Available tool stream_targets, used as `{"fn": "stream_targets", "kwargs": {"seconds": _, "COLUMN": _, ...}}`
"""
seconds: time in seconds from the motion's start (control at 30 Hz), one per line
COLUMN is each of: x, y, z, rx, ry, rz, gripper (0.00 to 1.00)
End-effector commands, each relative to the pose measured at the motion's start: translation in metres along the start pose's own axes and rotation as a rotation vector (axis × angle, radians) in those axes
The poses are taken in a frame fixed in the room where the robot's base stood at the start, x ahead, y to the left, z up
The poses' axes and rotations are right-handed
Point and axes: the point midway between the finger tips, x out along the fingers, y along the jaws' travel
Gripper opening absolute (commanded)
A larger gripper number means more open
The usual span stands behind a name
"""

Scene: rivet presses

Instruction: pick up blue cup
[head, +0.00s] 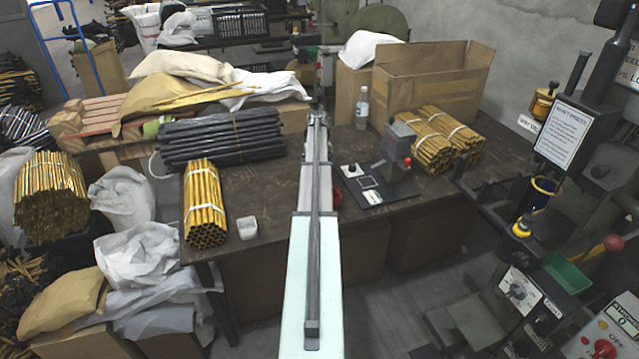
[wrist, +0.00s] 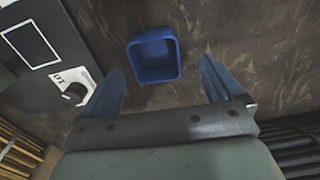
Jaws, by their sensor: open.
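The blue cup (wrist: 153,57) is on the dark brown worktop in the wrist view. It looks like a small square, open container with rounded corners, and I see into its empty inside. My gripper (wrist: 163,83) is open, its two blue fingers spread apart. The cup lies beyond the fingertips, about midway between them, and nothing is held. I cannot tell how high the fingers are above the worktop. In the head view my arm covers the middle of the table, and I cannot make out the cup or the fingers there.
A black-and-white panel with a knob (wrist: 74,94) lies left of the fingers in the wrist view. The head view shows dark rods (head: 222,138), gold tube bundles (head: 204,205), a small whitish container (head: 247,228), a press (head: 398,165), a bottle (head: 362,108) and a cardboard box (head: 432,85).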

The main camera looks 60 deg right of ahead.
Motion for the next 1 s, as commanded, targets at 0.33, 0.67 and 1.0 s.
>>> {"fn": "stream_targets", "kwargs": {"seconds": 0.33, "x": 0.032, "y": 0.006, "z": 0.003, "rx": 0.001, "ry": -0.001, "rz": 0.0, "gripper": 0.94}}
{"fn": "stream_targets", "kwargs": {"seconds": 0.67, "x": 0.052, "y": 0.006, "z": 0.003, "rx": 0.0, "ry": 0.0, "rz": 0.0, "gripper": 0.94}}
{"fn": "stream_targets", "kwargs": {"seconds": 1.0, "x": 0.051, "y": 0.006, "z": 0.003, "rx": 0.0, "ry": 0.0, "rz": 0.0, "gripper": 0.7}}
